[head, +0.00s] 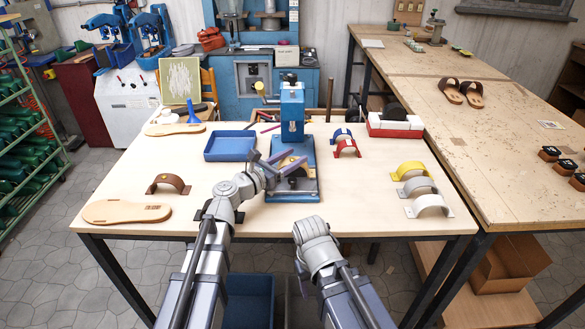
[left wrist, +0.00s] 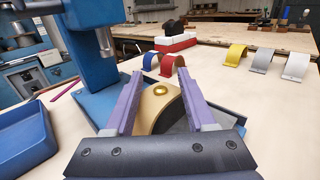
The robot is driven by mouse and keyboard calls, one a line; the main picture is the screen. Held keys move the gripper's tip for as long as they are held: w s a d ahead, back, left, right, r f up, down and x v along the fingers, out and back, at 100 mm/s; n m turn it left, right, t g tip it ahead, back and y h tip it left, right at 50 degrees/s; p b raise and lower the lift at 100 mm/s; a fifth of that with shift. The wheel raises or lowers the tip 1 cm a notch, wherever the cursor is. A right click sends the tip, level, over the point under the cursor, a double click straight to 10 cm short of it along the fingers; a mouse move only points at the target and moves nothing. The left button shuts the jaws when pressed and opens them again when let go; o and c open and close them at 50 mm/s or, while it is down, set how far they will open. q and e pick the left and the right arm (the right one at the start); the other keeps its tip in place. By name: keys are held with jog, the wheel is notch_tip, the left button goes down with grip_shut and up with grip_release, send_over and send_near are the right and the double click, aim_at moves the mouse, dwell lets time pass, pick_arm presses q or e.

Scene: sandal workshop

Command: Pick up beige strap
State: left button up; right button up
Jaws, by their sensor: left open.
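The beige strap (left wrist: 160,112), an arched tan piece with a brass ring on top, lies at the foot of the blue press (head: 292,110). In the head view it is mostly hidden by my left gripper (head: 298,156). In the left wrist view, the purple fingers of my left gripper (left wrist: 158,76) are open, one on each side of the strap. I cannot tell whether they touch it.
A blue tray (head: 230,146) lies left of the press. A brown strap (head: 168,181) and tan soles (head: 125,212) lie at the left. Blue and red (head: 347,147) straps stand right of the press; yellow (head: 409,168), grey and white ones farther right.

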pick_arm(q)
jog(key=x, duration=0.3)
jog(key=shift+w+d, duration=0.15)
grip_shut()
dwell(0.4)
